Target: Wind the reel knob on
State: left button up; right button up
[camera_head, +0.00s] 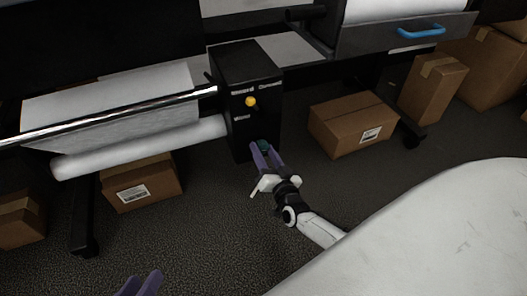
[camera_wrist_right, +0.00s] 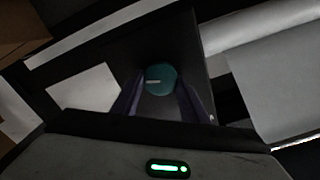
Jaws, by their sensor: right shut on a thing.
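The reel knob (camera_head: 264,146) is a round teal knob low on the front of the black control box (camera_head: 243,75). In the right wrist view the knob (camera_wrist_right: 162,80) shows a pale line mark pointing left. My right gripper (camera_head: 265,151) is shut on the knob, with one purple finger on each side of it. The fingers also flank it in the right wrist view (camera_wrist_right: 160,100). My left gripper (camera_head: 142,282) is at the bottom edge, far from the box; its two purple fingertips stand apart with nothing seen between them.
A yellow button (camera_head: 251,101) sits above the knob. A white film roll (camera_head: 140,147) and a shiny bar (camera_head: 110,113) run left from the box. Cardboard boxes (camera_head: 352,124) (camera_head: 140,184) stand on the dark floor. A drawer with a blue handle (camera_head: 421,32) is at upper right.

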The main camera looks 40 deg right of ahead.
jog(key=shift+m, duration=0.5)
jog(key=o, duration=1.1)
